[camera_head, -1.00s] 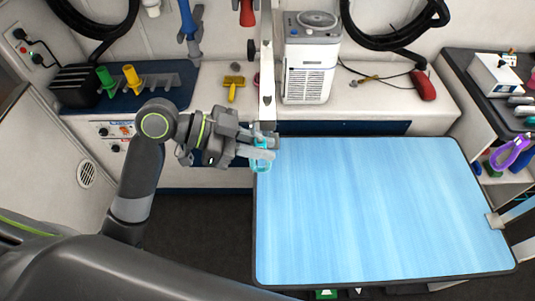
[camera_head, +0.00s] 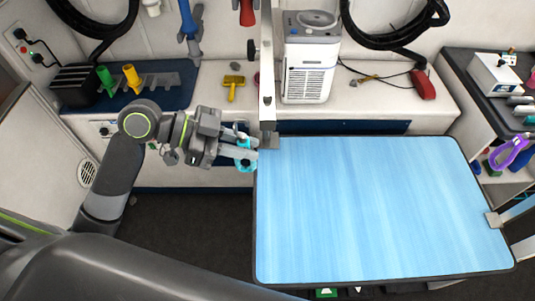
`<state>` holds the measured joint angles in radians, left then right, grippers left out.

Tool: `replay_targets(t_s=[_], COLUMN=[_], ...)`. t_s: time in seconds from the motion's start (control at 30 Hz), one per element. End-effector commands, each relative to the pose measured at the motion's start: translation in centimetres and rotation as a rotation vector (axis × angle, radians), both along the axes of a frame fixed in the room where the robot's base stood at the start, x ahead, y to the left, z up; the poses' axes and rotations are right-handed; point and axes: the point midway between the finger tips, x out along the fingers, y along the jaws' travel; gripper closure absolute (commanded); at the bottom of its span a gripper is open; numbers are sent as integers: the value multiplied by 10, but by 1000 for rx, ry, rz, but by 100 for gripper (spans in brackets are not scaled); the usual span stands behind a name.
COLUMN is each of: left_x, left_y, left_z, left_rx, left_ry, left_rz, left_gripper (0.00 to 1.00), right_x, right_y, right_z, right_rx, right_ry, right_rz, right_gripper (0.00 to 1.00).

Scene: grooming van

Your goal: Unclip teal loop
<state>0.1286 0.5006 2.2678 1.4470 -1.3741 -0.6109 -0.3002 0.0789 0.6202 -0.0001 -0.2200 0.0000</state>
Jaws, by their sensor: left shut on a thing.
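The teal loop (camera_head: 243,164) is at the left edge of the blue grooming table, close to the foot of the upright metal post (camera_head: 267,90). My left gripper (camera_head: 246,154) is shut on the teal loop, its fingers pointing right toward the post. The fingers cover part of the loop. I cannot tell whether any of the loop still touches the post. My right gripper is not in view.
The blue table top (camera_head: 370,210) is bare.

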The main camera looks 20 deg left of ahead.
Motion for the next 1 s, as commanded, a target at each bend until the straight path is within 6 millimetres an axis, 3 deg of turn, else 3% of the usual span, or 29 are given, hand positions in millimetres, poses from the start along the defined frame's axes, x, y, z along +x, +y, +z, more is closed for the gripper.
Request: replay_targets(t_s=[0.23, 0.7, 1.0], left_x=[-1, -11, -11], left_y=[4, 37, 38], left_z=[1, 9, 10], left_rx=[2, 3, -1], left_ry=[1, 2, 0], left_rz=[0, -1, 0], left_gripper=[98, 98, 98], right_x=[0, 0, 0], right_y=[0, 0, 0], right_z=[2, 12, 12], right_rx=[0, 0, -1], right_ry=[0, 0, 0], right_rz=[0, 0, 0], right_gripper=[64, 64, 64])
